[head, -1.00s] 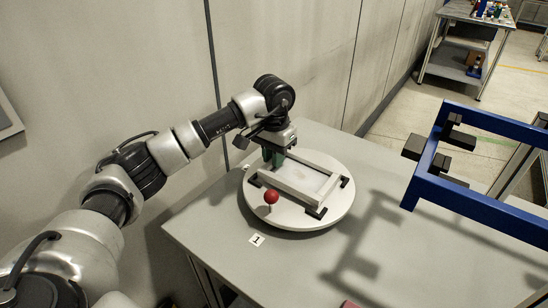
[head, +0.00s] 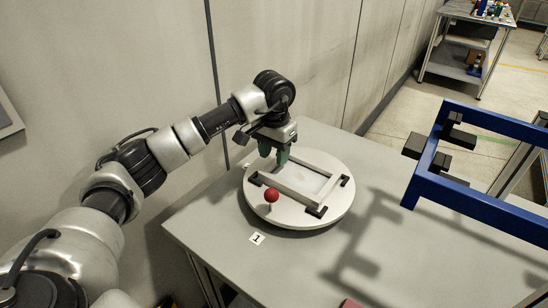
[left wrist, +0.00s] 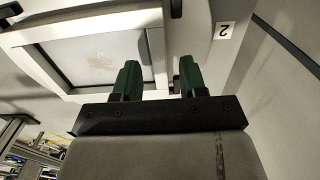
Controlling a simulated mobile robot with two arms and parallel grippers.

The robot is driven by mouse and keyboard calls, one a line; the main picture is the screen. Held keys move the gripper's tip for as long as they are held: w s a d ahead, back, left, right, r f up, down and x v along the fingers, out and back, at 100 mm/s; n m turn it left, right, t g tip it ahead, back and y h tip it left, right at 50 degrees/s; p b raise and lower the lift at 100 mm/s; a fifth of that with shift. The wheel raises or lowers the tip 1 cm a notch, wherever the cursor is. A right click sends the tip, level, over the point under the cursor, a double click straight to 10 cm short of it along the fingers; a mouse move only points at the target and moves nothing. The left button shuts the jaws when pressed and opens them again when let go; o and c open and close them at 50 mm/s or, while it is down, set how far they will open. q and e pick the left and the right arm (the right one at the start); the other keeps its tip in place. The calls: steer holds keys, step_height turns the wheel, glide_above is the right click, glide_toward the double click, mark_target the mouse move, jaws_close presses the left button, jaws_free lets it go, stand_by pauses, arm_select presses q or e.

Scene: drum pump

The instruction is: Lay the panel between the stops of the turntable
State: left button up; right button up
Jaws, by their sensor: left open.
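The panel (head: 291,194), a pale rectangular frame around a lighter flat middle, lies flat on the round white turntable (head: 335,210). Dark stops stand at its corners, one at the front (head: 316,211) and one at the right (head: 344,180). The panel looks to lie between them; the far left corner is partly hidden by my gripper. My left gripper (head: 274,155), with green fingers, is open and empty just above the panel's back left end. In the left wrist view the open fingers (left wrist: 159,64) are apart, close to the panel's frame (left wrist: 88,25). My right gripper is not seen.
A red ball knob (head: 271,195) stands on the turntable's front left edge. A grey table (head: 400,230) carries the turntable, with a "1" label (head: 257,239). A blue frame with dark blocks (head: 480,120) stands at the right.

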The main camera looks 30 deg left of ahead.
arm_select(q)
step_height(320, 180, up, 10)
steer(key=shift+r, duration=0.25)
stand_by(1.2)
